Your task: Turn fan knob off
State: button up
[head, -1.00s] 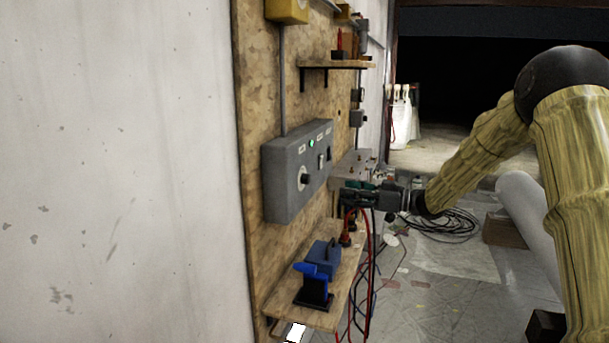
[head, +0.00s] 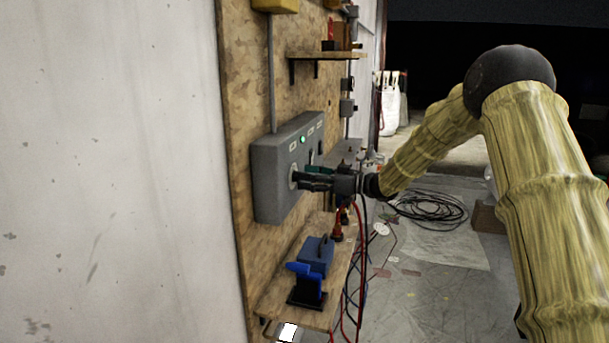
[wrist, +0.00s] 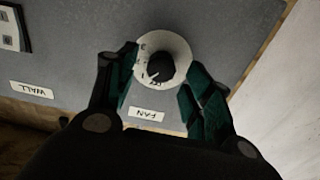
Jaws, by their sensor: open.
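The fan knob (wrist: 160,68) is a black knob on a pale round dial (wrist: 174,46) with marks around it. It sits on a grey control box (head: 272,178) fixed to the board, and a FAN label (wrist: 146,115) is beside it in the wrist view. My gripper (wrist: 160,84) is open, with one finger on each side of the dial; I cannot tell whether either finger touches the knob. In the head view my gripper (head: 300,182) reaches the box's front face from the right and hides most of the knob.
A green light (head: 303,139) and a switch show on the same box. A WALL label (wrist: 31,90) is at left in the wrist view. Below the box, a wooden shelf (head: 275,297) holds a blue tool (head: 306,282) and a blue box (head: 316,254). Cables hang close by.

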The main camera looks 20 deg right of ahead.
jog(key=shift+x, duration=0.85)
jog(key=c, duration=1)
